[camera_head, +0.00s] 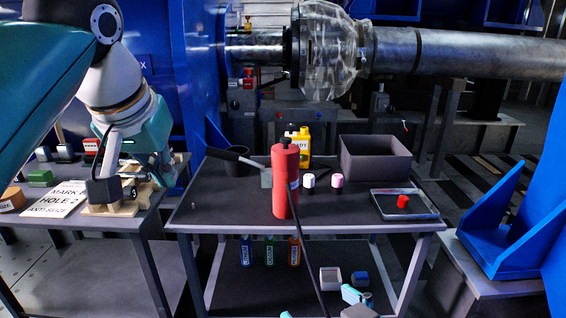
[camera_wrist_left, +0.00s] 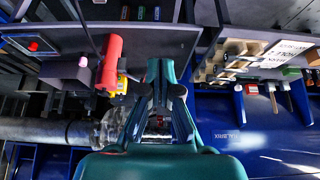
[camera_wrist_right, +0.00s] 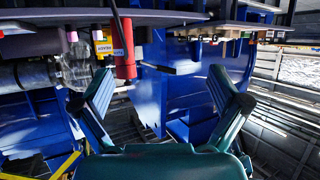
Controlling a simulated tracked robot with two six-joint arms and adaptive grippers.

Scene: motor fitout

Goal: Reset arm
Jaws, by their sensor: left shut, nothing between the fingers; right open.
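My left gripper (camera_head: 160,172) is at the left table in the head view, beside a wooden rack (camera_head: 122,208) with a dark-headed tool (camera_head: 104,190). Its fingers are close together with nothing between them, as the left wrist view (camera_wrist_left: 163,72) shows. Whether it touches the rack or table cannot be told. In the right wrist view my right gripper (camera_wrist_right: 163,85) has its fingers spread wide and is empty. I cannot make out the right gripper surely in the head view.
The middle table (camera_head: 240,205) bears the red canister (camera_head: 285,185), a yellow bottle (camera_head: 304,142), a grey bin (camera_head: 375,160) and a tray (camera_head: 420,207) with a red part (camera_head: 403,201). A long shaft (camera_head: 470,52) crosses behind. A blue bracket (camera_head: 510,240) stands right.

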